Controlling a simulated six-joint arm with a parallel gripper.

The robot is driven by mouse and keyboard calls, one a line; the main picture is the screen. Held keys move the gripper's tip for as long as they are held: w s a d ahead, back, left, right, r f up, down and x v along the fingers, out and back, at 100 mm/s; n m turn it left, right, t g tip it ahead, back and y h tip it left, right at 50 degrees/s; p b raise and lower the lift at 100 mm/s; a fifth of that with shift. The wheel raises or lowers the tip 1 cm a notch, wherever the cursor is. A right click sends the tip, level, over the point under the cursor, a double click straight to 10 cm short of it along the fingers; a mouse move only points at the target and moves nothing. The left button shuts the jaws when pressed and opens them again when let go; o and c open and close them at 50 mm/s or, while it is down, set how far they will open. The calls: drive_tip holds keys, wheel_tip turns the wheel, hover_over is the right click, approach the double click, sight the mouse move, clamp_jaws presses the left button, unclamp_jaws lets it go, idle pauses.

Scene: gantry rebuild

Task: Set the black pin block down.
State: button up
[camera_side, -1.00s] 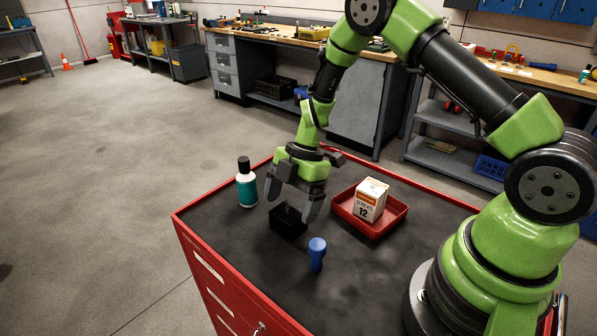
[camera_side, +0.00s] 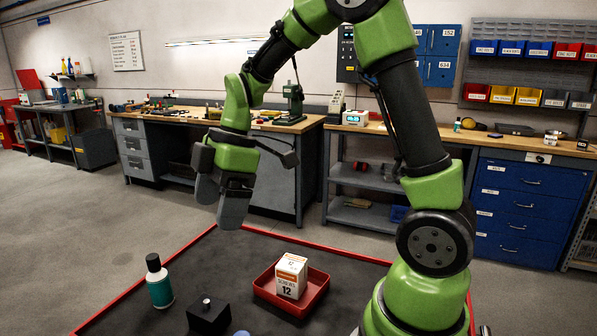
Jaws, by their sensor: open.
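The black pin block (camera_side: 208,318) sits on the dark top of the red cart (camera_side: 243,270), near the bottom of the side view. Its pale pin tip shows on top, and nothing is touching it. My gripper (camera_side: 219,207) is open and empty, well above the block, with its fingers pointing down. The block's lower front is close to the picture's bottom edge.
A teal bottle with a black cap (camera_side: 159,283) stands left of the block. A red tray (camera_side: 318,287) holding a white screw box (camera_side: 291,275) is to the right. A blue object (camera_side: 241,333) barely shows at the bottom edge.

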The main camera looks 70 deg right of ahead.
drive_tip(key=s+a+r+m+t, duration=0.1)
drive_tip(key=s+r+m+t, duration=0.1)
drive_tip(key=s+r+m, duration=0.2)
drive_tip(key=s+a+r+m+t+h, duration=0.1)
drive_tip(key=s+r+m+t, duration=0.2)
drive_tip(key=s+m, duration=0.8)
drive_tip(key=shift+s+a+r+m, duration=0.2)
drive_tip(key=shift+a+r+m, duration=0.25)
drive_tip(key=shift+r, duration=0.45)
